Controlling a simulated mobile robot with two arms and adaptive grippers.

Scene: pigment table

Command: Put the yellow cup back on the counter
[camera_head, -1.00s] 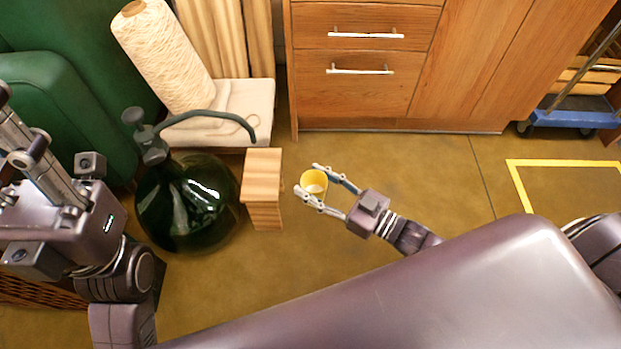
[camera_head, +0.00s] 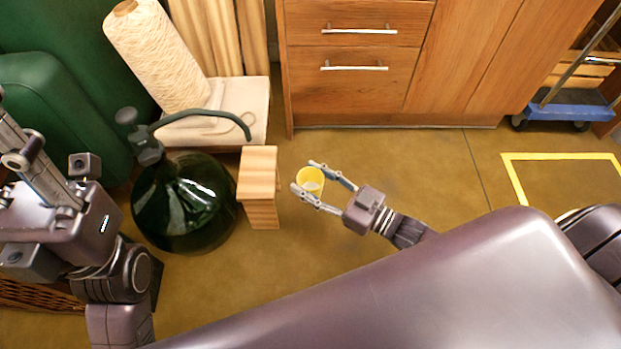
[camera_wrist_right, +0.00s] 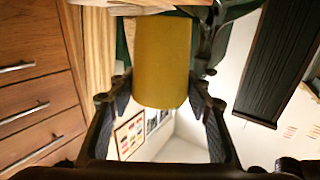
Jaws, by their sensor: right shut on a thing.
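The yellow cup (camera_head: 311,180) is between the fingers of my right gripper (camera_head: 317,186) in the head view, with its open mouth and pale inside facing up toward the camera. My right gripper is shut on it. In the right wrist view the yellow cup (camera_wrist_right: 163,62) fills the upper middle, between the two dark fingers. My left gripper is not clearly seen; only parts of my left arm show at the left edge. The counter top is not clearly visible; wooden drawer fronts (camera_head: 352,80) show at the top of the head view.
A small wooden stool (camera_head: 258,172) stands just left of the cup. A dark green glass bottle (camera_head: 185,205) with a hose is further left, below a cone of cream yarn (camera_head: 155,55). A blue trolley (camera_head: 570,112) stands at the right. Brown floor between them is clear.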

